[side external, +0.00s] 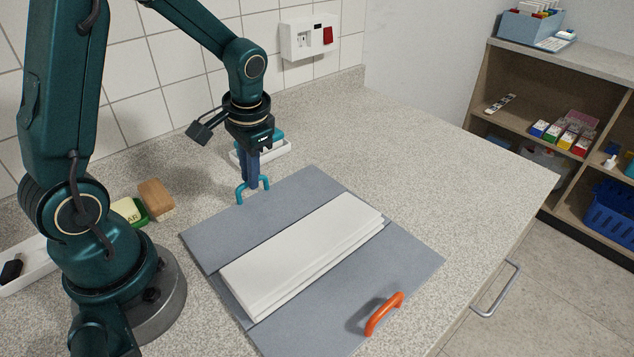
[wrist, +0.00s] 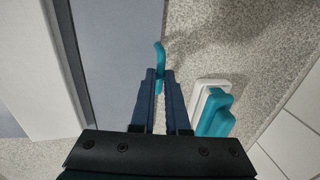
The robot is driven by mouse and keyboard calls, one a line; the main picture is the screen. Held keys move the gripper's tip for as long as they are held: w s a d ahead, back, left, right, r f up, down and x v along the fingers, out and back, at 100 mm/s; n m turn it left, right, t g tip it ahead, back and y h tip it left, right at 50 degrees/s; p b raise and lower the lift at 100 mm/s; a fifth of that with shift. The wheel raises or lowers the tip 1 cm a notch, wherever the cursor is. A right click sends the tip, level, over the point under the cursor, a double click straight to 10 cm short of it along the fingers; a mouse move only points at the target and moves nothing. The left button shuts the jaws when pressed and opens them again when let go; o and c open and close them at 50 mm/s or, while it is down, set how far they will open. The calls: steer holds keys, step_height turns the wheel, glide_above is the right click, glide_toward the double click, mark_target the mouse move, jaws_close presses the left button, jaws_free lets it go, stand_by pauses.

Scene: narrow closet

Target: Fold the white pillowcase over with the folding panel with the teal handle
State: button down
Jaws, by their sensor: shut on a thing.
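The white pillowcase (side external: 300,252) lies folded in a long narrow stack on the middle of the grey folding board; its edge also shows in the wrist view (wrist: 38,70). The panel with the teal handle (side external: 264,218) lies flat on the far left side, beside the pillowcase. My gripper (side external: 252,184) is at that panel's outer edge, pointing down. Its fingers are shut on the teal handle (wrist: 159,55), which sticks out beyond the fingertips in the wrist view. The opposite panel (side external: 395,262) lies flat with an orange handle (side external: 384,314).
A white tray with a teal object (side external: 270,146) stands close behind my gripper. A sponge or brush (side external: 157,198) and a green dish (side external: 131,210) sit to the left. The countertop right of the board is clear.

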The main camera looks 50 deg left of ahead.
steer(key=shift+r, duration=0.1)
stand_by(0.3)
steer(key=shift+d+r+y, duration=0.95)
steer(key=shift+r+y, duration=0.05)
steer(key=shift+y, duration=0.3)
steer(key=d+r+y, duration=0.3)
steer(key=d+y, duration=0.1)
steer(key=d, duration=0.4)
steer(key=shift+d+r+y, duration=0.15)
steer(key=shift+d+y, duration=0.15)
steer(key=shift+y, duration=0.1)
steer(key=c, duration=0.9)
jaws_free()
